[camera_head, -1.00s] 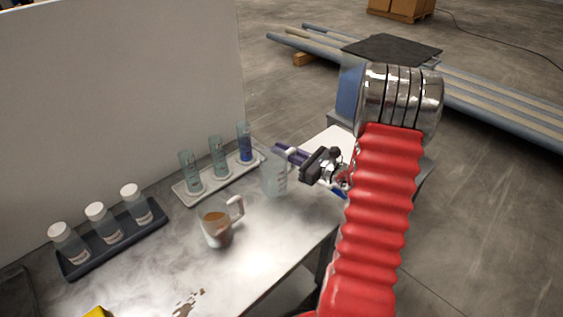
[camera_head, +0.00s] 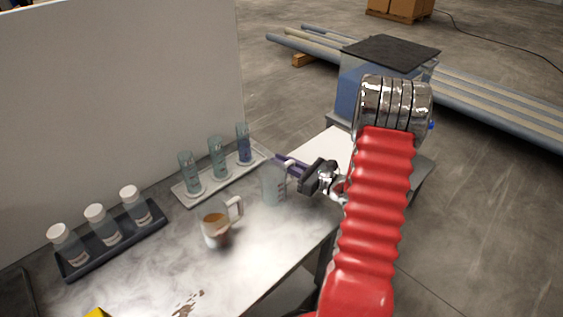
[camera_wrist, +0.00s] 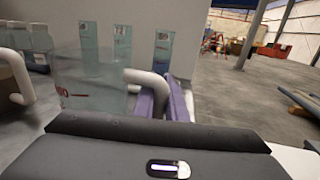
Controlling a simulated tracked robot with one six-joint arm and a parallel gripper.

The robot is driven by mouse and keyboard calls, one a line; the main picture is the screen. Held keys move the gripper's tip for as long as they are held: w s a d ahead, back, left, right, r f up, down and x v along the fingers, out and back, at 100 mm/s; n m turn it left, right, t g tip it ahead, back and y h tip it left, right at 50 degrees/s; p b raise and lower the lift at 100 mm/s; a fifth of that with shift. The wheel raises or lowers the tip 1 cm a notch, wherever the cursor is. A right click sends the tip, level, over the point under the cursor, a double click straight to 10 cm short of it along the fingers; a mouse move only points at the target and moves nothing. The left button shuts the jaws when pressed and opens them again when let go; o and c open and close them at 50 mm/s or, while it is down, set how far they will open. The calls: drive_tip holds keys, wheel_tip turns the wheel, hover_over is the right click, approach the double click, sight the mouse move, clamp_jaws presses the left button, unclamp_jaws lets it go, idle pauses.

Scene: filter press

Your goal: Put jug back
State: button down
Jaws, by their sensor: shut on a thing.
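A clear jug with red markings (camera_head: 273,186) is upright at the right part of the bench, low over or on its top; I cannot tell whether it touches. My gripper (camera_head: 287,166) comes from the right with purple fingers shut on the jug's pale handle. In the wrist view the clear jug (camera_wrist: 92,85) is at the left, and its white handle (camera_wrist: 150,82) sits at the purple fingers (camera_wrist: 165,103). A second jug holding brown liquid (camera_head: 215,229) stands on the bench to the left and nearer.
A pale tray (camera_head: 222,181) with three clear cylinders is behind the jugs. A dark rack (camera_head: 113,243) with three white-capped bottles is at the left. A white panel (camera_head: 115,95) closes the back. A blue tank with a dark lid (camera_head: 390,53) stands beyond my arm.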

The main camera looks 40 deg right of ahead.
drive_tip(key=c, duration=1.8)
unclamp_jaws()
drive_tip(key=shift+f, duration=0.1)
drive_tip(key=v, duration=1.2)
drive_tip(key=shift+s, duration=0.1)
